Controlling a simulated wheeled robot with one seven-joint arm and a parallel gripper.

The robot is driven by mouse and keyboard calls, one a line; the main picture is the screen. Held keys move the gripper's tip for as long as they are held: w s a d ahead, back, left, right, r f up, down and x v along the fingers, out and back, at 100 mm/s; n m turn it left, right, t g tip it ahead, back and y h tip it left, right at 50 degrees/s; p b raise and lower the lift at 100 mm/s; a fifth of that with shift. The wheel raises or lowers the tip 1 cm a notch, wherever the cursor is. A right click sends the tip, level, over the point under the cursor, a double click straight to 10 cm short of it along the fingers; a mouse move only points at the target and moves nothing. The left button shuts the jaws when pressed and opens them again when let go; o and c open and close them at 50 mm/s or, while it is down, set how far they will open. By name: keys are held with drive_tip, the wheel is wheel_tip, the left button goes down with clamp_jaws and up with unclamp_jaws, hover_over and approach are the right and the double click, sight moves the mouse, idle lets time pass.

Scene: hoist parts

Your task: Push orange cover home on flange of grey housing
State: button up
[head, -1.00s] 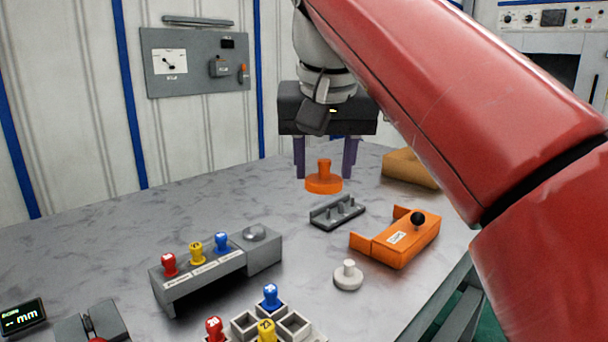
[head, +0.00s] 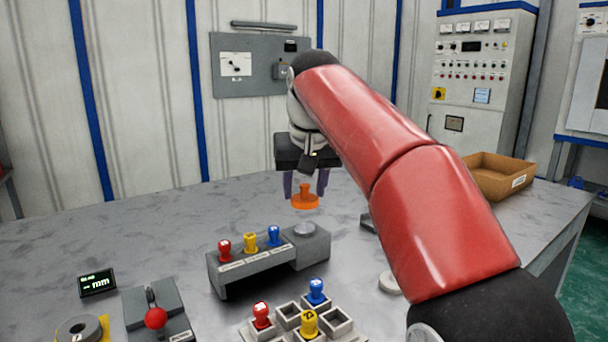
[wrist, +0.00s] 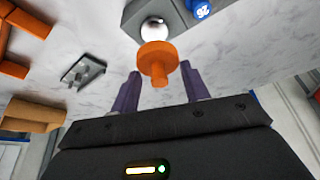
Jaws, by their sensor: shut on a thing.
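The orange cover (head: 305,201), a disc with a knob on top, is held at my gripper (head: 304,190), between its two purple fingers. It also shows in the wrist view (wrist: 157,57), near the fingertips (wrist: 160,78). The grey housing (head: 262,272) stands on the table, with a round silvery flange (head: 306,230) at its right end. In the head view the cover is just behind and above the flange, apart from it. In the wrist view the flange (wrist: 155,28) is just beyond the cover. I cannot tell the exact height of the gap.
Red, yellow and blue knobbed pieces stand on the housing. A compartment tray (head: 290,333) is in front. A display (head: 97,284) and a red-ball lever box (head: 170,299) are at left. A cardboard box (head: 500,178) is at right. My arm hides much of the right side.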

sight(306, 198)
drive_tip(key=shift+f+b, duration=1.55)
drive_tip(key=shift+f, duration=0.7)
drive_tip(key=shift+f+p, duration=0.65)
drive_tip(key=shift+p, duration=0.5)
idle(3.9)
drive_tip(key=o, duration=1)
